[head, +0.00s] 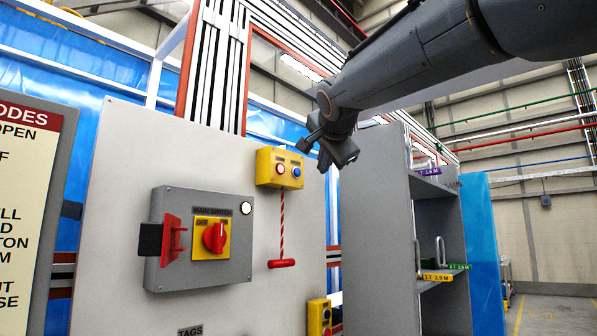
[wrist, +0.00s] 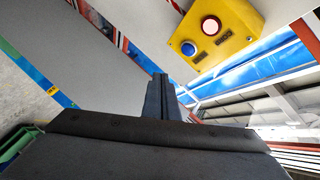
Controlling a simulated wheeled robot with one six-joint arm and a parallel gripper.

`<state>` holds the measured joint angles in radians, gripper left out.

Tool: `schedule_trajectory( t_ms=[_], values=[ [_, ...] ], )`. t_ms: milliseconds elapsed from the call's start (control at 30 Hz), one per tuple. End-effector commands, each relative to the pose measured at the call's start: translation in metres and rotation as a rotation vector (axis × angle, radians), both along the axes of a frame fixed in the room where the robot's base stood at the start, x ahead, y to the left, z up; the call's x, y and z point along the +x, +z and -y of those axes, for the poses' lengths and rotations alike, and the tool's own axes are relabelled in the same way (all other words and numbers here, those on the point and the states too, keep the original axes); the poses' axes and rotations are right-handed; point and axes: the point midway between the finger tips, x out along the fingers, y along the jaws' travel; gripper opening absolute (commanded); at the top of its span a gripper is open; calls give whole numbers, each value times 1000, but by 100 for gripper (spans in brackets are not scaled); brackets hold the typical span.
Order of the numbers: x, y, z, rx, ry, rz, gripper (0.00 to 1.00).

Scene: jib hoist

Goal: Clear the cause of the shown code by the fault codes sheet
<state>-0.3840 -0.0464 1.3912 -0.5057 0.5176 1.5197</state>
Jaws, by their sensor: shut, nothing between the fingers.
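The fault codes sheet (head: 30,190) is cut off at the left edge, so only line ends show. The grey main switch box (head: 200,270) has a red knob (head: 214,238) on a yellow OFF/ON plate; its exact setting is hard to tell. A red hasp-like part (head: 173,240) sits at its left. A yellow box (head: 267,180) carries a pale, red-rimmed button or lamp (head: 281,169) and a blue button (head: 296,172); it also shows in the wrist view (wrist: 245,45). A red-and-white cord with a red handle (head: 282,263) hangs below. My gripper (head: 328,165) is shut and empty, right of the yellow box.
A second yellow button box (head: 319,316) sits at the panel's lower right. A TAGS label (head: 190,331) is at the bottom. Open floor (head: 550,315) shows at far right.

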Motion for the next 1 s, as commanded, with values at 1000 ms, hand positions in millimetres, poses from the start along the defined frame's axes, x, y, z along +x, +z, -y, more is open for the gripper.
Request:
schedule_trajectory(
  t_ms=[1000],
  values=[
    [32,0,-40,0,-1,1,0]
  ],
)
